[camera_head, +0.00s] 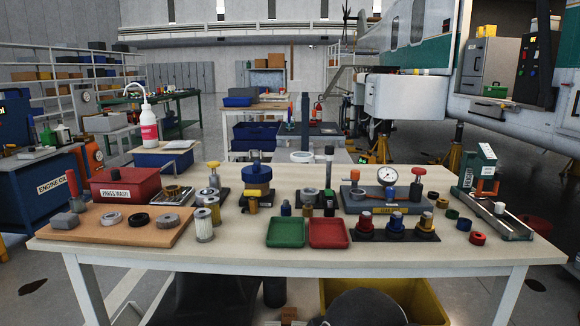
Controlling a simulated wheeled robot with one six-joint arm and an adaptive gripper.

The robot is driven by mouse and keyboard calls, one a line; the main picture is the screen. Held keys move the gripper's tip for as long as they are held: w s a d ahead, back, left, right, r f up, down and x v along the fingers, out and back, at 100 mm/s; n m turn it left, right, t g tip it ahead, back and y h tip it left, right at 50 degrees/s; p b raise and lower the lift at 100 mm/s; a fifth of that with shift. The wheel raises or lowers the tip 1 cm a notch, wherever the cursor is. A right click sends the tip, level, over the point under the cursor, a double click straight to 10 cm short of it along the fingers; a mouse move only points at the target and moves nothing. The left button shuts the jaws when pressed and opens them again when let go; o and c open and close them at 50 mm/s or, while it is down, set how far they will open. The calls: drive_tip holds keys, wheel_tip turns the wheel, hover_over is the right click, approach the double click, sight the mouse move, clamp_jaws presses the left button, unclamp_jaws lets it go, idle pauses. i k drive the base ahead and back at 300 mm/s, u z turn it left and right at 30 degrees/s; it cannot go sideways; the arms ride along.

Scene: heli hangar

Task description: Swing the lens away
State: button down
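A pale, round, ring-like piece (303,157) at the back middle of the workbench (215,254) may be the lens; it is too small to be sure. A dark upright post with a pale collar (329,166) stands just to its right, above a dark base with small fittings. I cannot tell whether the ring is joined to this post. My gripper is not in view.
A green tray (286,233) and a red tray (328,233) lie at the front middle. A gauge fixture (384,177) stands to the right. A Parts Wash box (126,185) and an orange-brown board with rings (95,236) are at left. A yellow bin (425,300) is under the bench.

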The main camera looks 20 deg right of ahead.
sight(302, 157)
drive_tip(key=u, duration=1.2)
drive_tip(key=k, duration=0.8)
drive_tip(key=z, duration=1.35)
drive_tip(key=i, duration=0.5)
drive_tip(key=u, duration=0.05)
